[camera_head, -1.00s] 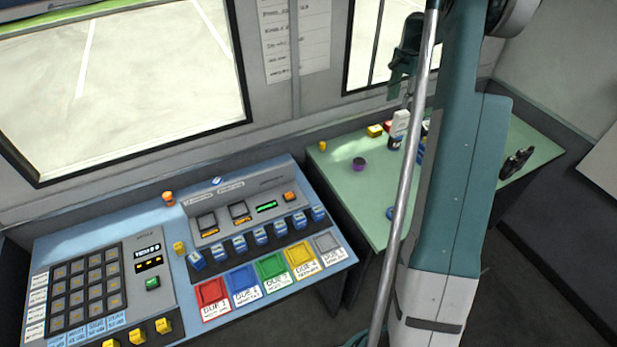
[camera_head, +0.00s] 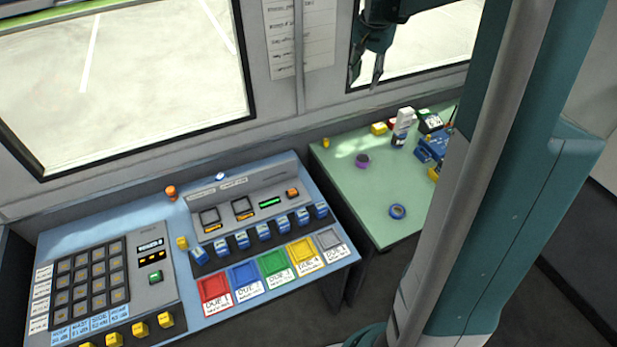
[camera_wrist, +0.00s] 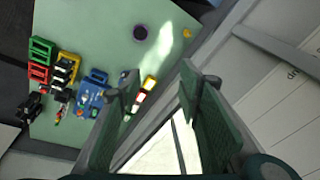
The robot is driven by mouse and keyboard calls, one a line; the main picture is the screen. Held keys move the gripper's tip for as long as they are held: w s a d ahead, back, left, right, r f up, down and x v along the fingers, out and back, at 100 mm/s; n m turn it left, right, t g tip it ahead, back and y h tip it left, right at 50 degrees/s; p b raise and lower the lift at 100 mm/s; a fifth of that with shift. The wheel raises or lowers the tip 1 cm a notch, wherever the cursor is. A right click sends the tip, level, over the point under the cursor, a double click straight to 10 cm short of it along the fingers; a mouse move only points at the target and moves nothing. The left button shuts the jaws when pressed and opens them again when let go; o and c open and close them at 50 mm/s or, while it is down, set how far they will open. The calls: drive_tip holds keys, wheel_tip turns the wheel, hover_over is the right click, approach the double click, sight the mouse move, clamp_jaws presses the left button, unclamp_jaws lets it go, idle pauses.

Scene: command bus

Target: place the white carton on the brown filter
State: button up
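A white upright container (camera_head: 404,122), dark near its base, stands toward the back of the green table in the head view; it looks like the white carton. In the wrist view it is not clearly made out and may be partly behind a finger. I cannot pick out a brown filter in either view. My gripper (camera_head: 366,80) is raised in front of the right window, above and left of the white container in the picture.
The green table (camera_head: 375,190) also holds a purple cup (camera_head: 362,160), a blue ring (camera_head: 397,211), a yellow block (camera_head: 378,128) and a blue item (camera_head: 432,147). A control panel (camera_head: 200,250) stands to the left. My arm hides the table's right side.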

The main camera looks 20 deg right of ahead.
drive_tip(key=s+a+r+n+t, duration=0.1)
drive_tip(key=s+a+r+n, duration=0.2)
drive_tip(key=s+a, duration=0.6)
drive_tip(key=s+a+r+n+t, duration=0.1)
drive_tip(key=s+a+r+n, duration=0.3)
drive_tip(key=a, duration=0.9)
drive_tip(key=s+a+f+n+t, duration=0.1)
drive_tip(key=s+a+f+n, duration=0.1)
drive_tip(key=s+a, duration=0.5)
drive_tip(key=s+a+f+n+t+y, duration=0.1)
drive_tip(key=s+a+f, duration=0.4)
drive_tip(key=s, duration=0.7)
drive_tip(key=shift+a+f+n+t, duration=0.3)
drive_tip(key=shift+a+n+t, duration=0.2)
drive_tip(key=shift+a+n, duration=0.4)
wheel_tip(320, 180, down, 7)
drive_tip(key=b, duration=0.7)
drive_tip(key=shift+r, duration=0.1)
